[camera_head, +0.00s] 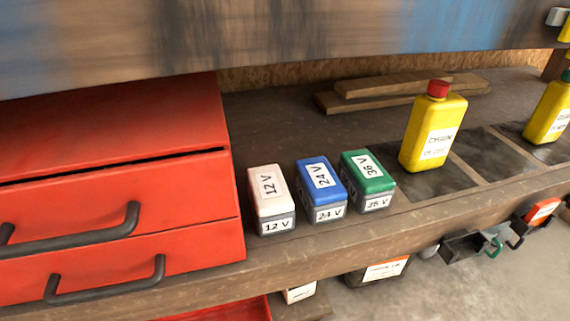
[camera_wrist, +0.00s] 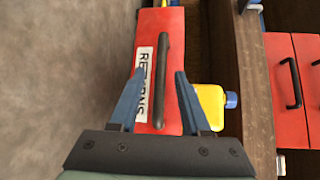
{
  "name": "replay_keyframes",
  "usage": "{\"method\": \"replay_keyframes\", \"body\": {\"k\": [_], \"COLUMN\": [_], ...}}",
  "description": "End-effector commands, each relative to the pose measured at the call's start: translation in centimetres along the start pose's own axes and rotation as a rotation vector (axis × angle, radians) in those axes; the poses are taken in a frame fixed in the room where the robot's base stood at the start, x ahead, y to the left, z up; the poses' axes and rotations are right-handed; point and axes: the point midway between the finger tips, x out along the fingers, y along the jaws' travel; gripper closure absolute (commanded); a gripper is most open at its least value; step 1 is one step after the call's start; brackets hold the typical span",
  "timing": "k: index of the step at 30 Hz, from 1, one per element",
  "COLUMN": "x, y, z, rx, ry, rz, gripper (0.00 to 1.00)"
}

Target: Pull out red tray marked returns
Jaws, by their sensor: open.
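The red tray (camera_wrist: 172,22) marked RETURNS is in the middle of the wrist view. Its white label (camera_wrist: 143,62) lies left of a long dark handle (camera_wrist: 163,60). My gripper (camera_wrist: 160,73) is open, with one blue finger on each side of the handle. I cannot tell how deep the fingers reach or whether they touch it. In the head view a red tray edge (camera_head: 235,311) shows below the bench at the bottom; its marking is not visible there. My gripper is not in the head view.
A yellow bottle (camera_wrist: 208,106) with a blue cap is close beside the right finger. The wooden bench (camera_head: 330,240) overhangs the tray. On it stand a red drawer cabinet (camera_head: 120,130), white, blue and green batteries, and yellow bottles. Bare floor (camera_wrist: 70,70) lies left in the wrist view.

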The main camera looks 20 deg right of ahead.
Motion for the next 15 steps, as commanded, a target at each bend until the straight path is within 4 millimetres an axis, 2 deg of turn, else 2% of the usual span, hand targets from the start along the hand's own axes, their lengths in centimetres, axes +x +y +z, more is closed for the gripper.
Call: {"method": "replay_keyframes", "body": {"k": [9, 15], "x": [-7.0, -10.0], "y": [-0.4, -0.2], "z": [0.0, 0.0], "rx": [0.001, 0.0], "ry": [0.003, 0.002], "rz": [0.0, -0.001], "gripper": [0.53, 0.53]}}
